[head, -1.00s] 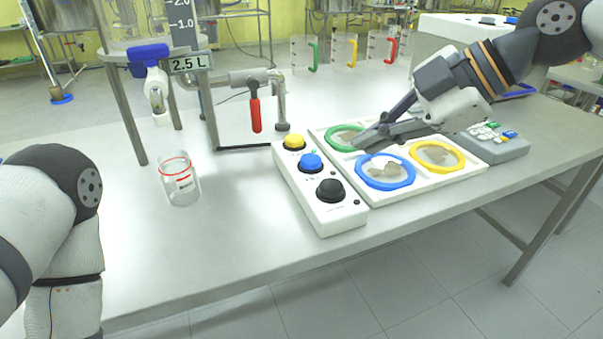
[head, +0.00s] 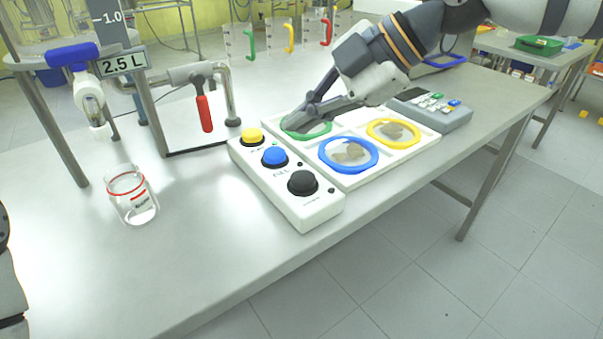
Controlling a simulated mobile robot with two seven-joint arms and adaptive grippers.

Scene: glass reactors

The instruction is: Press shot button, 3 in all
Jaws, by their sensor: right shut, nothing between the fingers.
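A white button box (head: 316,213) lies on the metal table, with a yellow button (head: 252,136), a blue button (head: 274,156) and a black button (head: 303,182) in a row. The small labels beside them are too small to read surely, so I cannot tell which is the shot button. My right gripper (head: 291,130) is shut and empty. Its tips point down-left over the green ring in the tray, a little right of the yellow and blue buttons and apart from them. My left gripper is out of view.
A white tray (head: 350,183) with green, blue (head: 350,169) and yellow (head: 394,145) rings adjoins the box. A keypad device (head: 447,117) stands beyond it. A glass beaker (head: 133,196) and a red-handled valve (head: 204,113) are left. The table's front is clear.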

